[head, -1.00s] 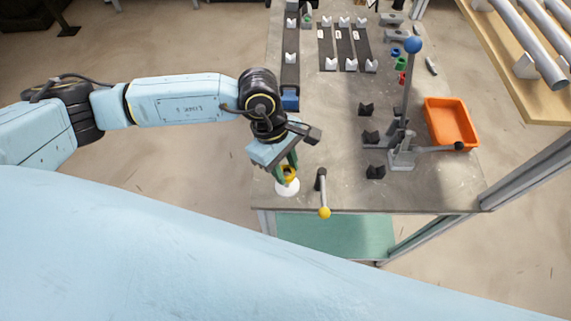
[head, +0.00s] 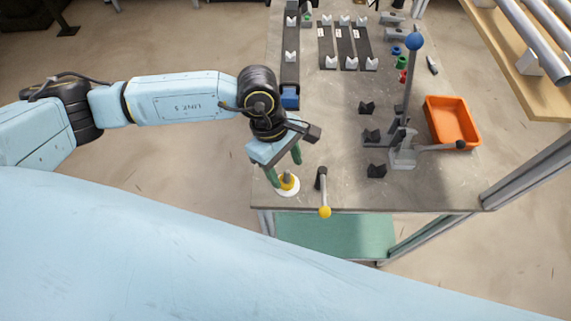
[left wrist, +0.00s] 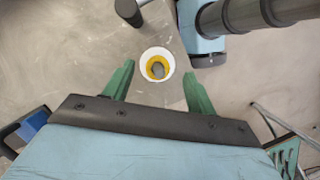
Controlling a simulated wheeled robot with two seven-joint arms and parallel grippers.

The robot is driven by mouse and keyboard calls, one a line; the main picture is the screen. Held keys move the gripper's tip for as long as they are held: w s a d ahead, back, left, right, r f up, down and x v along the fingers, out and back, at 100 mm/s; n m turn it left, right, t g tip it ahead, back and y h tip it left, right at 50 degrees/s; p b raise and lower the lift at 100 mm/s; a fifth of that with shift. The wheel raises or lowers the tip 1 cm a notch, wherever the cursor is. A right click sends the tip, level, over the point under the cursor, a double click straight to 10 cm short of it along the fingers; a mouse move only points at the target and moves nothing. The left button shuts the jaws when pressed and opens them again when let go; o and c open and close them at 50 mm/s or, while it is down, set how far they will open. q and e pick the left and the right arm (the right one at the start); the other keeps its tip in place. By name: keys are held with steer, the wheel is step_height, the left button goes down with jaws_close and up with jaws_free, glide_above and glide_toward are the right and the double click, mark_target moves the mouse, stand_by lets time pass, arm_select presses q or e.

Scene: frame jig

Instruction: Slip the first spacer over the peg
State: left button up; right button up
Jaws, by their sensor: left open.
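A yellow ring-shaped spacer (head: 291,184) sits around a grey peg (head: 287,175) on a round white base (head: 288,192) near the table's front edge. In the left wrist view the spacer (left wrist: 150,67) circles the peg (left wrist: 158,71) inside the white base (left wrist: 145,57). My left gripper (head: 284,167) is directly above, its green fingers spread wide on either side of the peg and clear of the spacer. It holds nothing. My right gripper is not in view.
Further right are black V-blocks (head: 376,171), a blue-knobbed press (head: 403,155) and an orange bin (head: 451,122). Blue, green (head: 400,62) and red small parts lie farther back.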

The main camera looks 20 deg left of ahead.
arm_select(q)
steer(key=b+v, duration=0.1)
steer(key=v, duration=1.2)
